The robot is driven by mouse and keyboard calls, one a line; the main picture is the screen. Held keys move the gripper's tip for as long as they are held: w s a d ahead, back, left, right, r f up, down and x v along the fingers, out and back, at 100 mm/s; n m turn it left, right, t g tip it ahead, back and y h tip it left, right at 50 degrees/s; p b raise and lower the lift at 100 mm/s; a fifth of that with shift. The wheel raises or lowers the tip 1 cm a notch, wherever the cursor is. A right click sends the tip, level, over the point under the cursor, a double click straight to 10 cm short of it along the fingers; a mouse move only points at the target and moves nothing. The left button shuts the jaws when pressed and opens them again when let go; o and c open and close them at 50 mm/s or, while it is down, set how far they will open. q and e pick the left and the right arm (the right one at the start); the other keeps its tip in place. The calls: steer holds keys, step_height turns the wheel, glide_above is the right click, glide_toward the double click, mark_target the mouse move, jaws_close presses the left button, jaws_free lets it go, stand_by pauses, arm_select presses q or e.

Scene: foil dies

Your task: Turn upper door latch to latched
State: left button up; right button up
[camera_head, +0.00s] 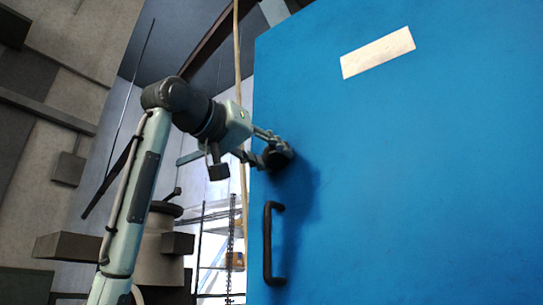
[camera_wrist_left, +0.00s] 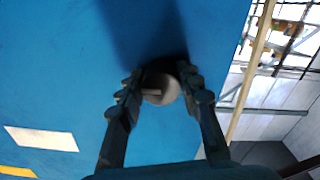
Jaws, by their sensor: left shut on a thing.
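The upper door latch is a round dark knob (camera_head: 278,155) near the left edge of the blue door (camera_head: 400,170), above the black handle. The fingers partly hide the latch in the head view. My right gripper is not in view.
A black vertical handle (camera_head: 270,244) sits on the door below the latch. A pale label (camera_head: 377,52) is higher on the door. Left of the door edge, a thin pale pole (camera_wrist_left: 252,68) and shelving (camera_head: 218,225) stand behind.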

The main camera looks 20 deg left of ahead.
arm_select(q)
steer(key=shift+d+n, duration=0.1)
steer(key=shift+n, duration=0.8)
steer(key=n+b, duration=0.1)
steer(key=n, duration=0.2)
steer(key=shift+n, duration=1.1)
steer(key=n+b, duration=0.1)
steer(key=n, duration=0.5)
steer(key=shift+d+r+b, duration=0.1)
steer(key=shift+r+b, duration=0.05)
steer(key=shift+b, duration=0.15)
steer(key=n, duration=0.2)
steer(key=shift+n, duration=0.3)
steer(key=shift+r+n, duration=0.1)
steer(key=shift+n, duration=0.8)
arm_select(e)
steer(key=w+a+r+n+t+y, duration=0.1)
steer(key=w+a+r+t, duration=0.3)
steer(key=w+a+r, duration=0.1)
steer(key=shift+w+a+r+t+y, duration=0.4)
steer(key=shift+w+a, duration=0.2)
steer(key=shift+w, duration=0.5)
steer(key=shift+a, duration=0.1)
